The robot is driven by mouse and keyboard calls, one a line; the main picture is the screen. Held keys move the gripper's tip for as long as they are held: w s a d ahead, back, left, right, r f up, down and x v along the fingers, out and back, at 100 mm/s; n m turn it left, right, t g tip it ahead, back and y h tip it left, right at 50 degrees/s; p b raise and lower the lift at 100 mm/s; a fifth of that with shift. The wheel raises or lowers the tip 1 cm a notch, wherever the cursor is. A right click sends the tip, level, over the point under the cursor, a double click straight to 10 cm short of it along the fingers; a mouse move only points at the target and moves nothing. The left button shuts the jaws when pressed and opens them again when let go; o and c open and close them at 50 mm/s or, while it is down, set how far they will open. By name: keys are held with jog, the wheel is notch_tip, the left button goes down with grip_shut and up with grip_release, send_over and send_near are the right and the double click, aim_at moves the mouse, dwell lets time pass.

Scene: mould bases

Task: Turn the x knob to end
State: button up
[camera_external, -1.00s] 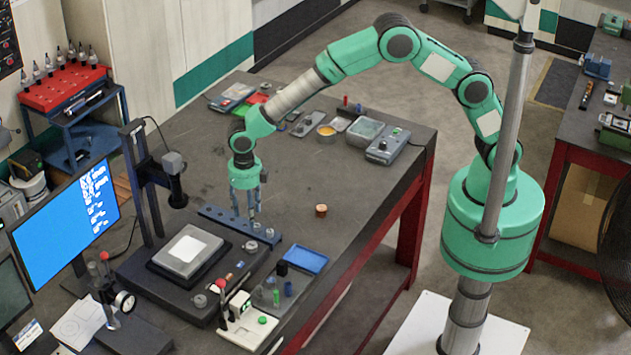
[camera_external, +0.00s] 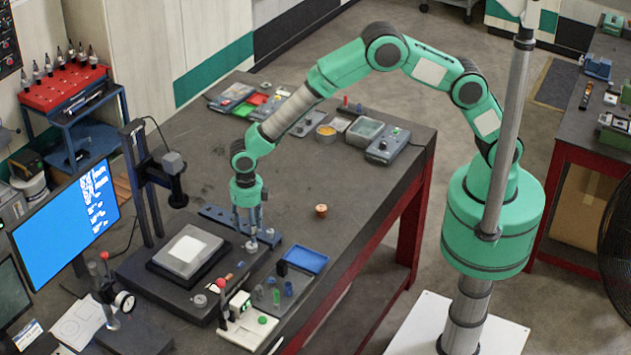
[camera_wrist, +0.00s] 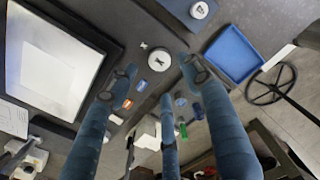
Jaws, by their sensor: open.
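The x knob (camera_wrist: 159,60) is a pale round dial beside a small X mark on the dark stage base in the wrist view. In the external view the knob (camera_external: 251,246) sits at the right of the stage, partly hidden by the fingers. My gripper (camera_external: 251,236) points down just above it. In the wrist view my gripper (camera_wrist: 157,75) has its fingers spread apart, with the knob visible between the tips. I cannot tell whether any finger touches it.
A light square plate (camera_external: 187,249) lies on the stage left of the knob. Another round knob (camera_wrist: 199,10) is near. A blue tray (camera_external: 304,259) and small coloured parts lie to the right. A camera post (camera_external: 142,185) stands behind. A copper-coloured cup (camera_external: 321,211) stands apart.

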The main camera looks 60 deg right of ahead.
aim_at(251, 248)
jog(key=shift+f+p, duration=0.45)
jog(key=shift+f, duration=3)
jog(key=c, duration=1.2)
